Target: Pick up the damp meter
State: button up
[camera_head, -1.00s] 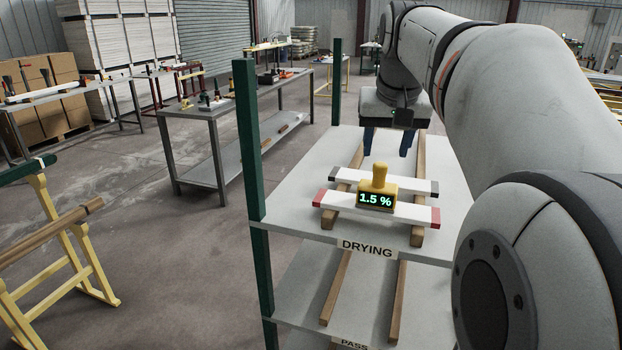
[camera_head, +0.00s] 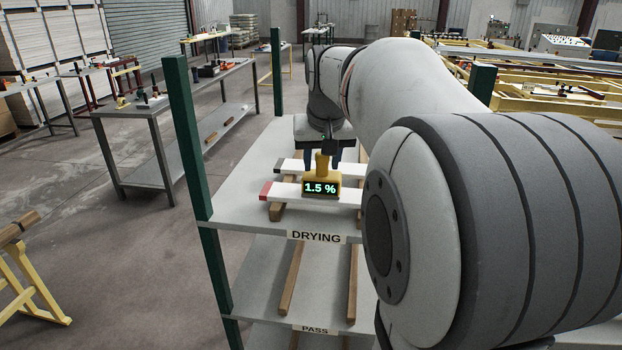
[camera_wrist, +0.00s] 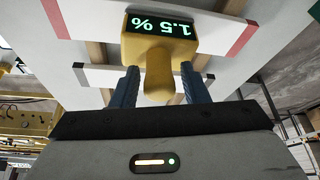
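The damp meter (camera_head: 309,178) is a yellow block with an upright knob handle and a green display reading 1.5 %. In the wrist view the meter (camera_wrist: 158,52) appears upside down. My gripper (camera_head: 322,163) is over the meter, pointing down. In the wrist view the two blue fingers of my gripper (camera_wrist: 160,78) are open, one to each side of the handle, with a visible gap on both sides. Whether the fingertips are level with the handle in depth is hard to tell.
The front board (camera_head: 284,191) has a red end and the back board (camera_head: 291,166) a dark grey end. Both lie across wooden bearers (camera_head: 277,212) on the grey shelf (camera_head: 235,205). A green rack post (camera_head: 184,135) stands at left. My arm hides the shelf's right side.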

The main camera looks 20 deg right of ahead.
grip_shut()
dwell(0.5)
notch_tip(320, 180, up, 10)
dwell(0.5)
jog(key=shift+c, duration=2.1)
grip_release()
grip_shut()
